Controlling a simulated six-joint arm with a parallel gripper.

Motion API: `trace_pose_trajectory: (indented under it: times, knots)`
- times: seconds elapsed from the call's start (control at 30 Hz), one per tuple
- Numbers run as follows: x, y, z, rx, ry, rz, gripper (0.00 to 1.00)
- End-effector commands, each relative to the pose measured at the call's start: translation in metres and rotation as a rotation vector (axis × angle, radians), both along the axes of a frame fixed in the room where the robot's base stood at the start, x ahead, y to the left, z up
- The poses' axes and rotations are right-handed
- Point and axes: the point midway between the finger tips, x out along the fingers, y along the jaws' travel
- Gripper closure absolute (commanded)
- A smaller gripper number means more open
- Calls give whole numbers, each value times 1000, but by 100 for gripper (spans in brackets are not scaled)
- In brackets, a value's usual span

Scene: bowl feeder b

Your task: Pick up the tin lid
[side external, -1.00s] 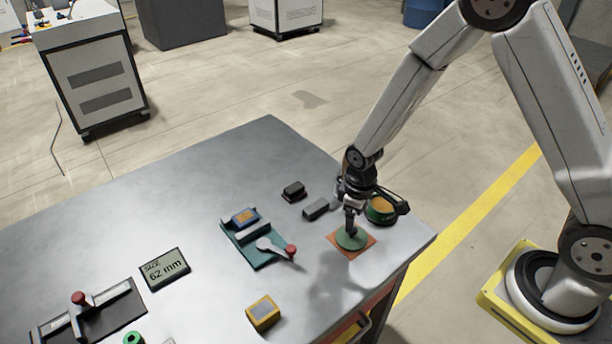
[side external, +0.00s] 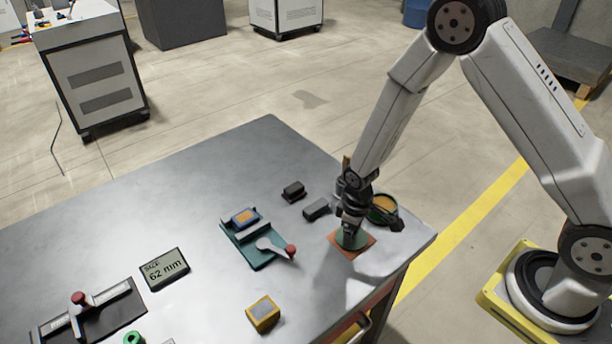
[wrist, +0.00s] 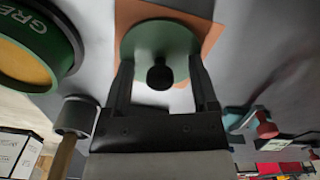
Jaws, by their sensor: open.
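The tin lid (side external: 349,243) is a green disc lying on an orange square mat (side external: 369,247) near the right edge of the table. In the wrist view the lid (wrist: 148,38) shows a dark round knob (wrist: 160,77) at its centre. My gripper (side external: 350,229) is directly over the lid, low and pointing down. In the wrist view my gripper (wrist: 163,75) is open, with one finger on each side of the knob. Whether the fingers touch the lid cannot be told.
A green round tin (side external: 383,209) with an orange-brown top stands just behind my gripper. Grey blocks (side external: 316,209), a teal fixture with a red-knobbed lever (side external: 262,245) and a yellow block (side external: 263,313) lie left. A display (side external: 165,268) reads 62 mm.

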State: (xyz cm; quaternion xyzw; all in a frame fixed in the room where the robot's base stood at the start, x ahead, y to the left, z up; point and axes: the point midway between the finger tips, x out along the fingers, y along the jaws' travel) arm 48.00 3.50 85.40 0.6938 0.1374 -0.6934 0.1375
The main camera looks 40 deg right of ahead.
Motion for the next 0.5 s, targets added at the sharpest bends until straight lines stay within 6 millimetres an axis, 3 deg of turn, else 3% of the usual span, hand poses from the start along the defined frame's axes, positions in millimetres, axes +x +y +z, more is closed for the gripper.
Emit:
trace_pose_trajectory:
  times: [0.37,0.5]
  knots:
    - [0,0,0,0,0,0,25]
    - [0,0,0,0,0,0,66]
